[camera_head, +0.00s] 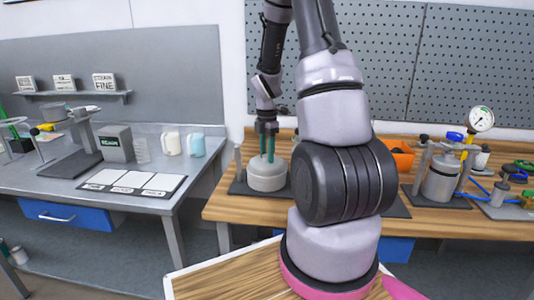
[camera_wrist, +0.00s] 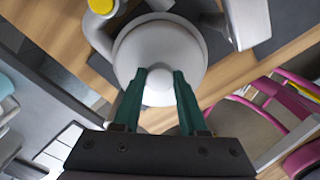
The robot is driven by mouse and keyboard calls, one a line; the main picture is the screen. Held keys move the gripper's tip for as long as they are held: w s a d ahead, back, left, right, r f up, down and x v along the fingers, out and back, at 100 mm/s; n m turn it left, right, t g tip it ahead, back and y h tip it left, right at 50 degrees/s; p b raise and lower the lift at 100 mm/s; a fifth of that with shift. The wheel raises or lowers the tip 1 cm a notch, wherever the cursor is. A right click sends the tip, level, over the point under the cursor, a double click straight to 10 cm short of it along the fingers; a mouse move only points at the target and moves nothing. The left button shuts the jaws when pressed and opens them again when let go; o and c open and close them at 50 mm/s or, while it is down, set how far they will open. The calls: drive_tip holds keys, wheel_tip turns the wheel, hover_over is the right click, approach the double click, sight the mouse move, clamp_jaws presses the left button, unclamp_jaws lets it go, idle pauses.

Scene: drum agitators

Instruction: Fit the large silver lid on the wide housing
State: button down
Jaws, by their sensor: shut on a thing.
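My gripper (camera_head: 267,145) points straight down over the round, light grey wide housing (camera_head: 267,184) on the wooden bench. Its two green fingers are shut on the knob of the large silver lid (camera_head: 267,164). In the wrist view my gripper (camera_wrist: 162,80) has the knob between its fingertips, and the round lid (camera_wrist: 140,45) spreads out beneath. The lid lies over the housing's top. I cannot tell whether it is fully seated or slightly raised. The lid hides most of the housing in the wrist view.
A dark mat (camera_head: 240,188) lies under the housing, with a grey post (camera_head: 238,160) to its left. In the wrist view a yellow-capped part (camera_wrist: 101,5) is close by. To the right are an orange bin (camera_head: 402,157) and a metal vessel (camera_head: 440,180) with a gauge.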

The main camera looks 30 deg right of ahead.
drive_tip(key=shift+f, duration=0.15)
idle(0.4)
drive_tip(key=shift+c, duration=1.8)
unclamp_jaws()
wheel_tip(320, 180, up, 11)
